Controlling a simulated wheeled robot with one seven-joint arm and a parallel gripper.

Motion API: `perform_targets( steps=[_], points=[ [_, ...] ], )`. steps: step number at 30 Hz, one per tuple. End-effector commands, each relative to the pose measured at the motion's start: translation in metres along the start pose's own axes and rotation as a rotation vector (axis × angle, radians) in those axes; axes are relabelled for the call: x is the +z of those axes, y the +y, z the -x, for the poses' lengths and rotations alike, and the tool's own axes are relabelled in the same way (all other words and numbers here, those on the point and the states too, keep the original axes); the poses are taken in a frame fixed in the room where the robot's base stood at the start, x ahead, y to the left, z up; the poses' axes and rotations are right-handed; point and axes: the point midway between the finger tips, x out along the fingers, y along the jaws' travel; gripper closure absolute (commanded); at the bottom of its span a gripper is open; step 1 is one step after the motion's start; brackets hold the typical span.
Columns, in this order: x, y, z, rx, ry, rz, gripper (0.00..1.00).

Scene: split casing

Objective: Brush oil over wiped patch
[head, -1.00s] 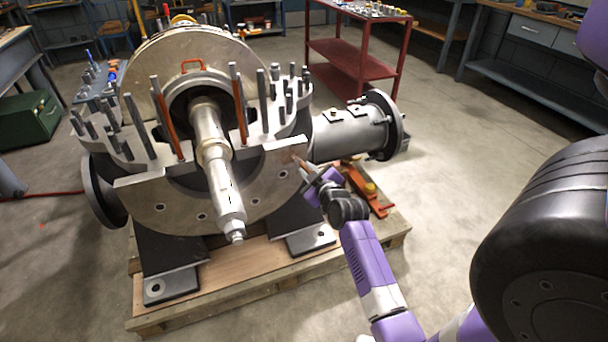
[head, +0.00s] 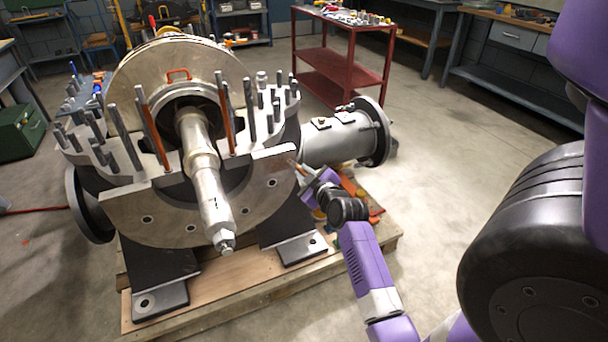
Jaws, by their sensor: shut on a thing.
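The grey split casing (head: 195,215) stands open on a pallet, with a shaft (head: 207,185) through its middle and upright studs around its rim. Its right joint face (head: 272,151) looks pale and bright; I cannot make out the edges of a wiped patch or any oil. My gripper (head: 306,177) is just right of this face, at the casing's front right corner. It is shut on a small, thin brownish thing, probably the brush (head: 292,163), whose tip points up and left towards the face. I cannot tell whether the tip touches metal.
A round side pipe (head: 340,140) sticks out right of the casing, close behind my gripper. Orange-red parts lie on the pallet (head: 385,240), partly hidden by my wrist. A red trolley (head: 340,50) stands behind.

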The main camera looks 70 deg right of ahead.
Motion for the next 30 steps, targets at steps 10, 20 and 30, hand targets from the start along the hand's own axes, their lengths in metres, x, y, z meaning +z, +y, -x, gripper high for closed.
perform_targets(
  steps=[10,20,30],
  points=[
    [-0.011,-0.013,0.001,-0.002,0.003,0.0,1.0],
    [-0.019,-0.023,0.0,-0.002,0.002,0.001,1.0],
    [-0.027,-0.033,0.0,-0.002,0.004,0.001,1.0]
  ],
)
